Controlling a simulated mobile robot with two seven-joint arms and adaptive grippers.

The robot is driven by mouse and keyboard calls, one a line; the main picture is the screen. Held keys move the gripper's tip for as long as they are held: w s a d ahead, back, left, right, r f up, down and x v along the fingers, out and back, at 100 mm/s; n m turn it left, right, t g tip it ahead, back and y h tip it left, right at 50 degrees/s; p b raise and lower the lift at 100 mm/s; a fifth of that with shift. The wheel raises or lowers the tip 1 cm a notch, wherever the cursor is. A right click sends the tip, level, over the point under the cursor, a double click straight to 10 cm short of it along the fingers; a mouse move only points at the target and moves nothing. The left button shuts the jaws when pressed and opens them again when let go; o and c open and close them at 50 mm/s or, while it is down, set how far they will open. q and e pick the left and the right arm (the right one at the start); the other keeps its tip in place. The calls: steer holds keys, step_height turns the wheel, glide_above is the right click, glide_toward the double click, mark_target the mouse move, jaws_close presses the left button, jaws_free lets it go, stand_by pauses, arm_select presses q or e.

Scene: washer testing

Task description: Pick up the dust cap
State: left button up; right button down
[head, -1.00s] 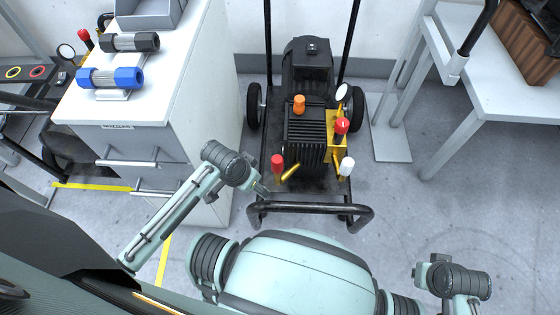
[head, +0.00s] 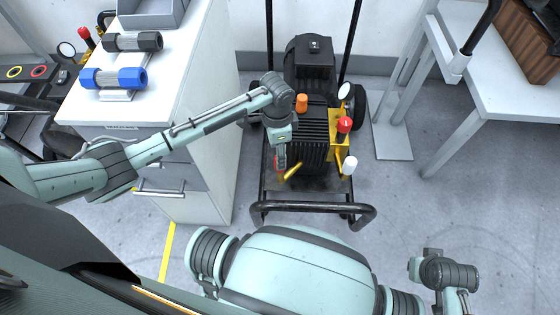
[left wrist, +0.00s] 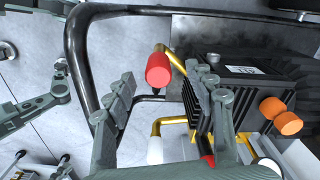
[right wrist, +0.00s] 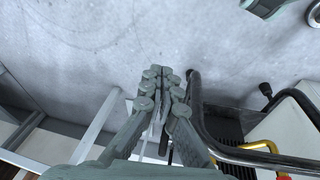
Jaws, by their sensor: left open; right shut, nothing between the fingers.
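A red cap (left wrist: 158,72), which looks like the dust cap, sits on the end of a bent brass pipe at the front left of the pressure washer (head: 306,132). My left gripper (left wrist: 160,78) is open, with a finger on either side of the red cap in the left wrist view; I cannot tell if they touch it. In the head view my left gripper (head: 281,155) mostly hides the cap. A white cap (head: 349,165) is on another brass pipe at the right. My right gripper (right wrist: 164,74) is shut and empty, over the floor on the right.
A black tube handle (head: 312,208) runs across the washer's front. An orange cap (head: 302,103) and a red knob (head: 344,124) rise from the washer. A white cabinet (head: 200,150) stands close at left. A table (head: 510,85) is at right.

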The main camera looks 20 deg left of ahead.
arm_select(q)
steer(key=f, duration=0.4)
steer(key=shift+s+d, duration=0.1)
steer(key=shift+d, duration=0.2)
steer(key=shift+f, duration=0.35)
steer(key=c, duration=1)
arm_select(e)
steer(key=shift+d+r, duration=0.1)
steer(key=shift+r, duration=0.75)
